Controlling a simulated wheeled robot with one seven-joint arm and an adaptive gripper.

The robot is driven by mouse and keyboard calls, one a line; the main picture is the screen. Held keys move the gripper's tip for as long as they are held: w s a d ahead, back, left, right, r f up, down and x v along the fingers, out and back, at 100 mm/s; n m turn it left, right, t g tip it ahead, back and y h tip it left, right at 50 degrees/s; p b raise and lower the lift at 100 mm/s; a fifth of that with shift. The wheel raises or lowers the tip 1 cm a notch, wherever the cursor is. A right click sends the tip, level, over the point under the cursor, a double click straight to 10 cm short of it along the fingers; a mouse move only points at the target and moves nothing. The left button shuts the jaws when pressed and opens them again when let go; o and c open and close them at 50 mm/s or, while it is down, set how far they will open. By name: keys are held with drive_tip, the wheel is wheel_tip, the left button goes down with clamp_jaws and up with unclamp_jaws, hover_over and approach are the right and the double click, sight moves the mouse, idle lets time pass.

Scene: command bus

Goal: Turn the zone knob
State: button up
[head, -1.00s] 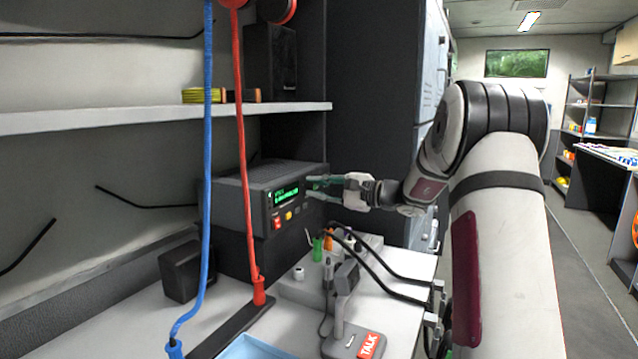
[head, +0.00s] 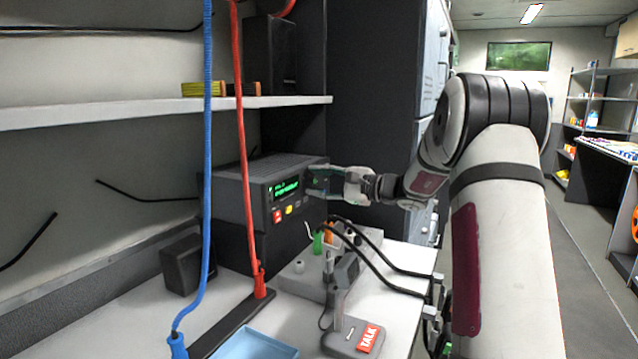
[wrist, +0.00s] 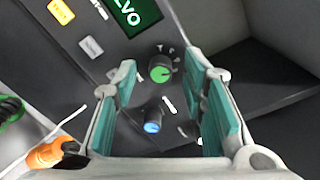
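The grey control unit (head: 240,191) has a lit green display (head: 286,187) and stands at the back of the desk. In the wrist view, a green-faced knob (wrist: 160,73) with tick marks around it sits below the display, and a blue-faced knob (wrist: 152,127) sits lower on the panel. The labels are too small to tell which is the zone knob. My gripper (head: 318,184) is at the right end of the unit's front. In the wrist view, its teal-padded fingers (wrist: 168,82) are open on either side of the green knob, with visible gaps. In the head view, the gripper hides the knobs.
A red cord (head: 246,150) and a blue cord (head: 207,130) hang in front of the unit. Below my gripper are black cables (head: 385,272) and a microphone stand with a TALK button (head: 368,338). A shelf (head: 150,112) runs above.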

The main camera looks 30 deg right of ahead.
drive_tip(key=v, duration=1.2)
idle(0.3)
